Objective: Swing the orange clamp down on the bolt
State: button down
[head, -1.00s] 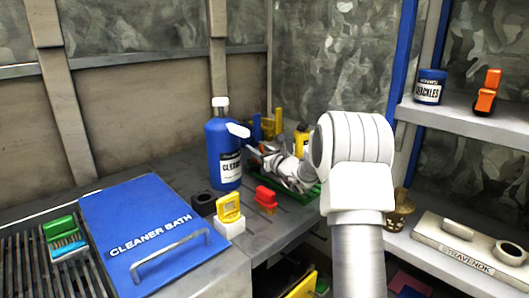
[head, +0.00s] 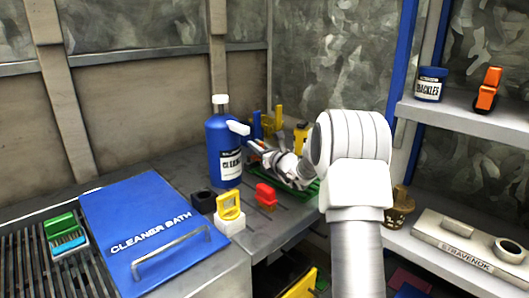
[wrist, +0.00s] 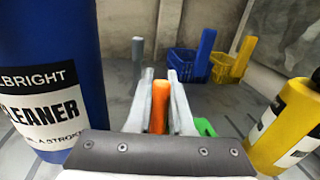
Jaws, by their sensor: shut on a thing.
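In the wrist view, an orange piece (wrist: 159,108), which I take to be the clamp, sits between the two pale fingers of my gripper (wrist: 161,90). My gripper is shut on it. In the head view, my gripper (head: 254,148) reaches in low, just right of the blue cleaner bottle, and its fingers hide most of the clamp. A grey upright post (wrist: 137,58) stands beyond the left finger in the wrist view. I cannot tell whether it is the bolt.
The blue cleaner bottle (wrist: 45,75) stands close on the left; a yellow bottle (wrist: 290,122) on the right. Blue (wrist: 188,65) and yellow (wrist: 225,68) baskets stand behind. A red clip (head: 266,196) and a yellow clip on a white block (head: 229,212) are in front.

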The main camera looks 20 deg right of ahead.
jog(key=shift+s+d+f+b, duration=0.1)
jog(key=shift+s+f+b, duration=0.05)
jog(key=shift+f+b, duration=0.2)
jog(key=shift+s+r, duration=0.1)
jog(key=shift+s+d+b, duration=0.15)
jog(key=shift+s+b, duration=0.05)
jog(key=shift+b, duration=0.15)
jog(key=shift+s+d+f+b, duration=0.1)
jog(key=shift+f+b, duration=0.15)
jog(key=shift+b, duration=0.65)
jog(key=shift+r, duration=0.15)
jog(key=c, duration=0.8)
grip_release()
jog(key=shift+s, duration=0.15)
